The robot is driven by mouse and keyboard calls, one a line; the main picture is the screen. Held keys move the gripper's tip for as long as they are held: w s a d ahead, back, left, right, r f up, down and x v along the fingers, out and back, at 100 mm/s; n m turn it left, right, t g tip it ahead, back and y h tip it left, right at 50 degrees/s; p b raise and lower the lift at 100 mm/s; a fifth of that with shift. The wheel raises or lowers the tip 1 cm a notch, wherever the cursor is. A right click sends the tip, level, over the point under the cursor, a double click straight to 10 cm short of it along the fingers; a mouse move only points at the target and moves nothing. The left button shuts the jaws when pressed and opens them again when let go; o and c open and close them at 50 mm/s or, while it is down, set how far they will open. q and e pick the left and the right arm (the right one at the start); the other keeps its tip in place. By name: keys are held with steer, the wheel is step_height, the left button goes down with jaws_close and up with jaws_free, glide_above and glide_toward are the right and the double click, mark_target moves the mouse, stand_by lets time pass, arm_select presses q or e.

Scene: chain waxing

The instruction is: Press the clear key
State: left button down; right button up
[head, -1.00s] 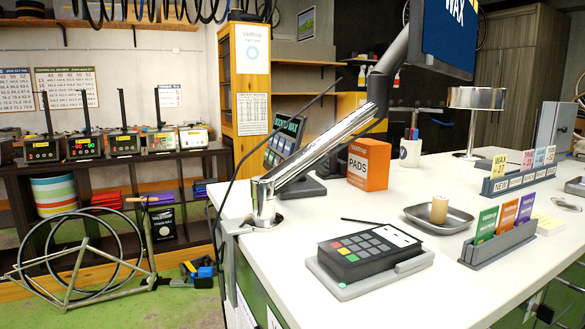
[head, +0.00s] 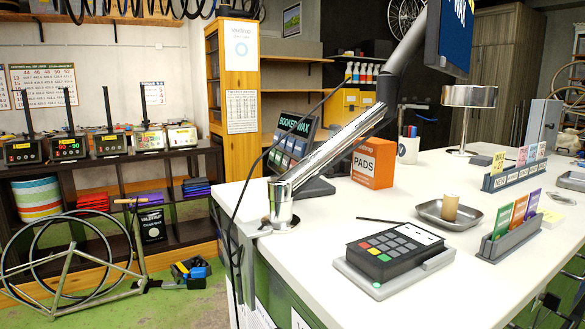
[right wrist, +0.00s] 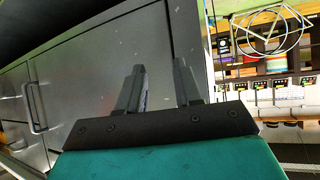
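A dark payment keypad (head: 392,250) lies on a grey base (head: 372,285) on the white counter in the head view. It has several grey keys, and a red, a yellow key (head: 374,251) and a green key stand in a row along its left side. Any lettering on the keys is too small to read. My right gripper (right wrist: 160,66) shows in the right wrist view, with its two dark fingers apart and nothing between them. It faces grey cabinet fronts, and the keypad is not in that view. Neither gripper shows in the head view.
A chrome monitor arm (head: 330,140) rises from the counter's left edge. Behind the keypad are an orange PADS box (head: 373,163) and a metal tray (head: 430,211) with a tan roll. A card holder (head: 510,243) stands at right. Counter in front of the keypad is clear.

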jaws_close()
stand_by(1.4)
